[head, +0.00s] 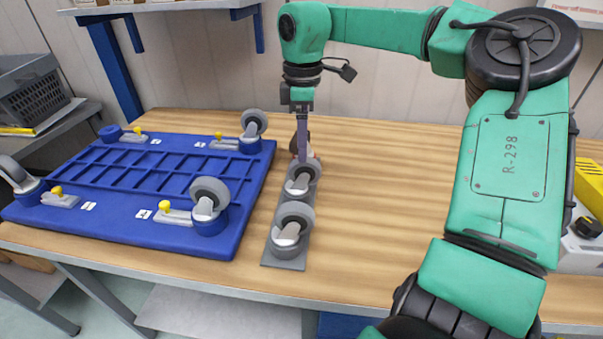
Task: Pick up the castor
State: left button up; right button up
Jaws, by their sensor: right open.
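Two grey-wheeled castors stand on a narrow grey plate (285,265) on the wooden table. My left gripper is not in view.
The table (385,200) is clear to the right. A blue-framed shelf (165,8) overhangs the back left. A grey crate (42,95) stands at far left.

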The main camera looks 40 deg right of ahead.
aim_at(301, 169)
jog(key=f+p, duration=0.1)
jog(key=f, duration=0.7)
jog(key=shift+w+f+p, duration=0.2)
jog(key=shift+p, duration=0.15)
jog(key=shift+f, duration=0.1)
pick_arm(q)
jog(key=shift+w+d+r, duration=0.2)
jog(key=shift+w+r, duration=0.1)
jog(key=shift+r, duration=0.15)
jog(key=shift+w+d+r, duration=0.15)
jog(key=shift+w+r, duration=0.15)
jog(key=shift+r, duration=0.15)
pick_arm(e)
jog(key=shift+w, duration=0.1)
grip_shut()
